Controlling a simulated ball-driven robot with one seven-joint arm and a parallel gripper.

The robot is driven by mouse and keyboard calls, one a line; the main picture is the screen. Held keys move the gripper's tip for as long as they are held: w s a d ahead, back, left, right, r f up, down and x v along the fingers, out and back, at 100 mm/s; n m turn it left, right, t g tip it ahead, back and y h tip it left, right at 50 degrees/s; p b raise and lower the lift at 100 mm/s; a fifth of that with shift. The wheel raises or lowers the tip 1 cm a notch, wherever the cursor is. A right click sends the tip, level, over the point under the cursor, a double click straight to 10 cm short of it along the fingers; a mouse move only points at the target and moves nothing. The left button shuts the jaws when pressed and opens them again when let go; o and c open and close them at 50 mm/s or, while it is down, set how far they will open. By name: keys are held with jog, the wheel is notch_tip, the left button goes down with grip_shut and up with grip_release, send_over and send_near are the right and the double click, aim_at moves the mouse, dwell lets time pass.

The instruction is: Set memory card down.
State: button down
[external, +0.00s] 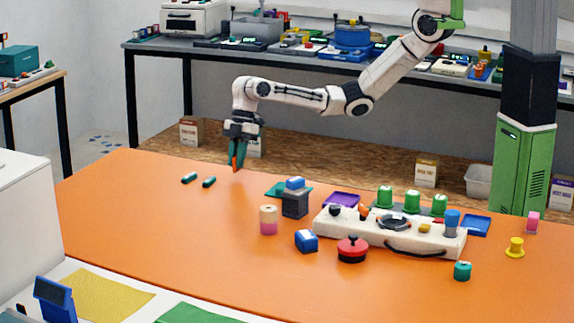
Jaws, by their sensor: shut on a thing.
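My gripper (237,160) hangs fingers down over the far left part of the orange table (150,225). Its teal fingers are shut on a thin orange-red piece (236,157), which I take to be the memory card; it is small and mostly hidden between the fingers. I cannot tell whether the tips touch the table. Two small dark green pieces (189,178) (209,182) lie on the table to the left of my gripper.
A dark grey box (295,204) with a blue block on it stands right of my gripper, beside a flat teal piece (274,189). A pink and cream cylinder (268,220) and a white console (390,232) stand nearer and further right. The table's left part is clear.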

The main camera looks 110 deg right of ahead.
jog(key=shift+f, duration=0.9)
jog(key=shift+f, duration=0.1)
jog(key=c, duration=1.1)
grip_release()
jog(key=shift+o, duration=0.2)
jog(key=v, duration=1.2)
